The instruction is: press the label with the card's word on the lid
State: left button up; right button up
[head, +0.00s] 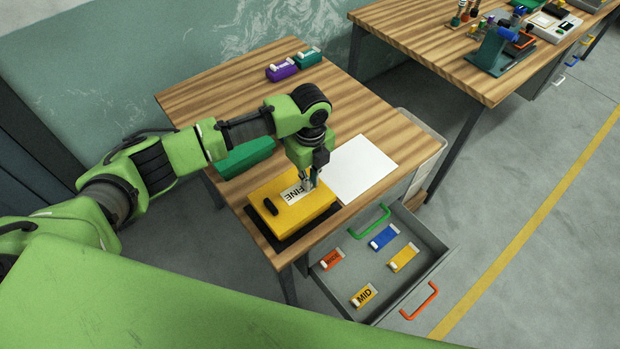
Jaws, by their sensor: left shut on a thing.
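My left gripper (309,183) is over the yellow box (307,212), pointing down and shut on a white label reading "FINE" (296,194). The label appears flat at the lid's top; whether it touches cannot be told. The yellow lid has a black knob (270,207) near its left end, and the box sits on a black mat (285,243). No card with a readable word shows. In the open drawer lie a yellow label reading "MID" (363,295), a red-orange one (332,259), a blue one (384,237) and another yellow one (404,257). My right gripper is not in view.
A blank white sheet (362,167) lies right of the box. A green box (246,157) stands behind my arm. Purple (282,70) and teal (307,58) blocks sit at the table's back. The drawer (440,262) juts out at the front right. A second table (420,30) holds several tools.

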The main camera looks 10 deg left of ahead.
pick_arm(q)
jog(key=o, duration=0.8)
jog(key=shift+f, duration=0.1)
jog(key=shift+c, duration=0.2)
